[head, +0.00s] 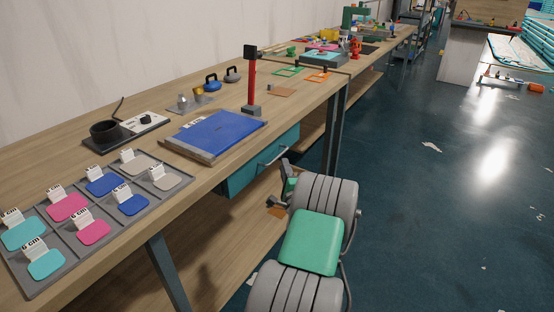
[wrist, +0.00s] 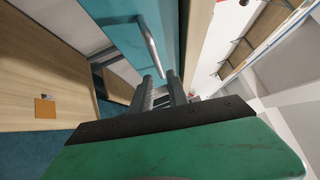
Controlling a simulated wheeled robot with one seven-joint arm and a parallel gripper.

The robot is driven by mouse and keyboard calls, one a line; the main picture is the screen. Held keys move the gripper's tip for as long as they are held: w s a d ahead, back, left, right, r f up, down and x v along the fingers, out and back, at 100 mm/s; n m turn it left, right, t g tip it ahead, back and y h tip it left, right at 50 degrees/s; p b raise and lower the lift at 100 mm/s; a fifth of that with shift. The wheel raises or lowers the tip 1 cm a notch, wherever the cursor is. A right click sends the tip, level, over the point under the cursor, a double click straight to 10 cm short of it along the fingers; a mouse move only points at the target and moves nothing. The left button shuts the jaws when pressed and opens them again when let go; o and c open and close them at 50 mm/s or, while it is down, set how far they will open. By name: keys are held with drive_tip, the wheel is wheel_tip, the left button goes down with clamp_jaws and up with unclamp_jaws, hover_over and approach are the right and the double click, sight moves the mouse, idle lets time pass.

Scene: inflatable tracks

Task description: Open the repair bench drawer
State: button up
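The repair bench drawer (head: 248,176) has a teal front and hangs under the bench top, looking shut in the head view. Its pale bar handle (head: 274,156) runs along the front. In the wrist view the teal front (wrist: 118,8) is ahead, and the handle (wrist: 150,44) slants down toward my fingertips. My gripper (head: 272,201) is in front of the drawer, lower than the handle in the head picture. In the wrist view my gripper (wrist: 161,80) has its two dark fingers apart, with nothing seen held. The handle's near end looks close to the fingertips; contact cannot be told.
The wooden bench top (head: 190,205) carries a blue mat (head: 215,132), a tray of coloured patches (head: 100,245) and a red post (head: 251,85). A lower shelf (head: 225,235) and dark bench legs (head: 167,272) are near my arm. The floor (head: 420,200) at right is mostly open.

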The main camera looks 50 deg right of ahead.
sight(278, 155)
drive_tip(key=x, duration=0.4)
drive_tip(key=w+a+x, duration=0.1)
drive_tip(key=x, duration=0.1)
drive_tip(key=shift+w+d+r, duration=0.1)
drive_tip(key=shift+c, duration=0.3)
clamp_jaws()
drive_tip(key=shift+d, duration=0.1)
idle(0.7)
